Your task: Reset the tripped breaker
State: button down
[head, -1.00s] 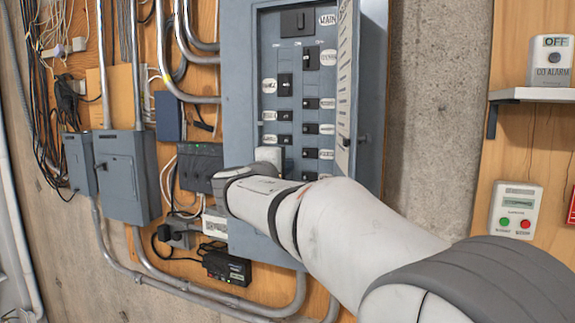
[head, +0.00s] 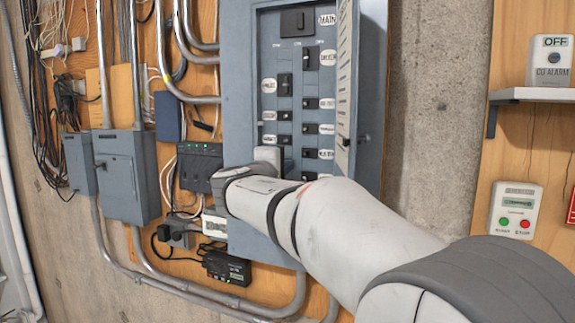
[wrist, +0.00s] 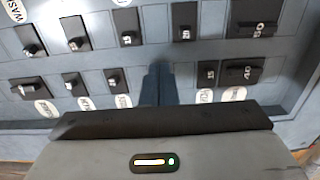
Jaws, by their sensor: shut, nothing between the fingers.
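The grey breaker panel (head: 238,60) stands open, with two columns of black breakers and white labels. The main breaker (head: 298,22) is at the top, and the dryer breaker (head: 311,57) is below it. The breakers also show in the wrist view, turned sideways, in two rows; one labelled WASH-something (wrist: 31,42) is at the left. My gripper (wrist: 158,76) is shut and empty, with its fingertips at the panel face between the two rows, near the lower row's gap. In the head view my arm hides the fingertips and lower left breakers. I cannot tell which breaker is tripped.
The panel's door (head: 347,80) is swung open on the right, close to my arm. A black box with green lights (head: 200,165) and grey boxes (head: 128,175) are on the left.

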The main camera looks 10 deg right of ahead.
jog(key=shift+w+a, duration=0.25)
jog(key=shift+a, duration=0.1)
dwell(0.3)
jog(key=shift+s+d+b, duration=0.1)
jog(key=shift+d+b, duration=0.05)
jog(key=shift+b, duration=0.35)
jog(key=shift+s, duration=0.1)
jog(key=b+v, duration=0.3)
jog(key=v, duration=0.4)
dwell(0.6)
